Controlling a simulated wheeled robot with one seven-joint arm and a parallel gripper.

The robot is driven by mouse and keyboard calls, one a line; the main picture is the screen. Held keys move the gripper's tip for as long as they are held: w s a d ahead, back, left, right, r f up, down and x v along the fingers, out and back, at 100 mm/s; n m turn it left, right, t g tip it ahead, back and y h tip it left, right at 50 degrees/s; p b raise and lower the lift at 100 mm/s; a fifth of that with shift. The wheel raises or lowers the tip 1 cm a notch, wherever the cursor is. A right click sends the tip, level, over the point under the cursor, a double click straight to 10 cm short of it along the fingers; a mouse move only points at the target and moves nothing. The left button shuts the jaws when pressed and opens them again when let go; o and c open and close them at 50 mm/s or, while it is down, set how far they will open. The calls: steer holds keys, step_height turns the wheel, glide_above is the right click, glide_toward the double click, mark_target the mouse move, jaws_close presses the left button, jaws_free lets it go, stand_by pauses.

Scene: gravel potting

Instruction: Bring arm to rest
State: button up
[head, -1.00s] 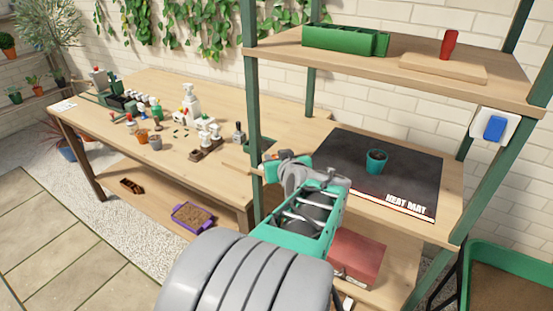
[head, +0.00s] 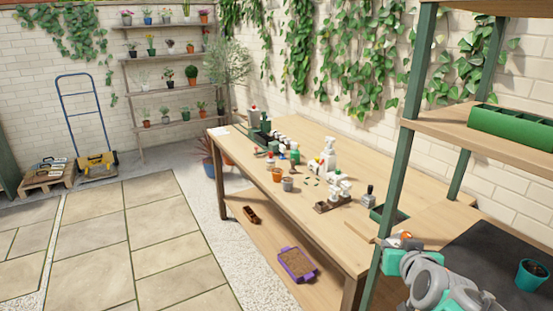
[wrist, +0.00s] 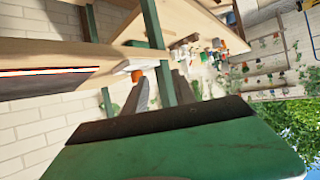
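My gripper (head: 400,240) is at the lower right of the head view, beside the green shelf post and in front of the dark heat mat (head: 490,250). Its tip is small there, with a bit of orange showing. In the wrist view, two grey fingers (wrist: 161,90) stand apart with a green post behind the gap, and nothing shows between them. The large dark-edged green shape (wrist: 180,150) fills the bottom of the wrist view. A teal pot (head: 531,275) stands upright on the mat, right of my arm and apart from it.
The green-post shelf (head: 395,150) rises close to my arm and holds a green tray (head: 515,127). The long workbench (head: 340,235) carries bottles, pots and tools. A purple tray (head: 297,265) sits on its lower shelf. The paved floor (head: 150,240) at left is clear.

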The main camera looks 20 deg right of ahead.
steer(key=w+a+f+n+g+y+p, duration=0.1)
steer(key=w+a+f+n+y, duration=0.15)
steer(key=a, duration=0.35)
steer(key=w+a+f+n+g+y+p, duration=0.1)
steer(key=w+a+y, duration=0.15)
steer(key=a, duration=0.45)
steer(key=w+a+f+n+g+y, duration=0.1)
steer(key=w+a+f, duration=0.15)
steer(key=a, duration=0.35)
steer(key=s+a+n+g+y+p, duration=0.1)
steer(key=s+a+g, duration=0.3)
steer(key=a, duration=1)
steer(key=shift+s+a+r+n+p, duration=0.35)
steer(key=shift+s+r+n+p, duration=0.1)
steer(key=shift+s+n+p, duration=0.25)
